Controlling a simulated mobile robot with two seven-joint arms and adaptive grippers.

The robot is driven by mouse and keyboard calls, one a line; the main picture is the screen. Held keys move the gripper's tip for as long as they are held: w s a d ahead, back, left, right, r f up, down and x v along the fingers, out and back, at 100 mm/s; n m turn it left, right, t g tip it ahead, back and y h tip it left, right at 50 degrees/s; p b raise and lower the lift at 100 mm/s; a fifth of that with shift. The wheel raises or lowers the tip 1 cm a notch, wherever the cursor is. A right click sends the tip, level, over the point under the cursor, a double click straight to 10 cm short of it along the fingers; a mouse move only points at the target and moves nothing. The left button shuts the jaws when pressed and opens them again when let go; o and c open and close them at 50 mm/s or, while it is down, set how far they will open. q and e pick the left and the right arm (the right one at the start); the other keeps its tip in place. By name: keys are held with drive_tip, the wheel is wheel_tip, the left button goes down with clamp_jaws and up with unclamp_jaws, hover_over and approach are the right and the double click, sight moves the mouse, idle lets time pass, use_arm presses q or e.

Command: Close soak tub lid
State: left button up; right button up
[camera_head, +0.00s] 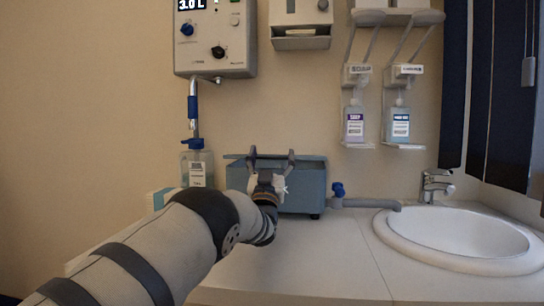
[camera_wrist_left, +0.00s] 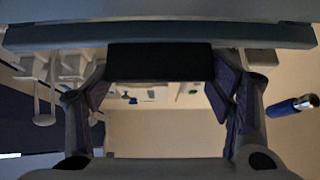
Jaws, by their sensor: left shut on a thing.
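The soak tub (camera_head: 312,190) is a blue-grey box at the back of the counter, against the wall. Its flat lid (camera_head: 316,158) shows along the top; how far it is open cannot be told from here. My left gripper (camera_head: 272,158) is in front of the tub at lid height and hides part of its front and top. In the left wrist view, my left gripper (camera_wrist_left: 158,75) has its fingers on both ends of a black handle (camera_wrist_left: 158,60). The lid's grey edge (camera_wrist_left: 270,37) runs just beside this handle. My right gripper is not in view.
A clear bottle (camera_head: 197,167) stands left of the tub, under a wall dispenser unit (camera_head: 215,40). A grey pipe with a blue valve (camera_head: 338,189) is right of the tub. The white sink (camera_head: 465,235) is at right. The counter's front is clear.

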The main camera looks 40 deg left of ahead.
use_arm(q)
drive_tip(key=shift+f, duration=0.2)
drive_tip(key=o, duration=1.7)
drive_tip(key=shift+w, duration=0.15)
drive_tip(key=shift+r, duration=0.1)
drive_tip(key=s+d+f, duration=0.1)
drive_tip(key=s+d, duration=0.6)
drive_tip(key=s, duration=0.5)
drive_tip(key=shift+s+f, duration=0.4)
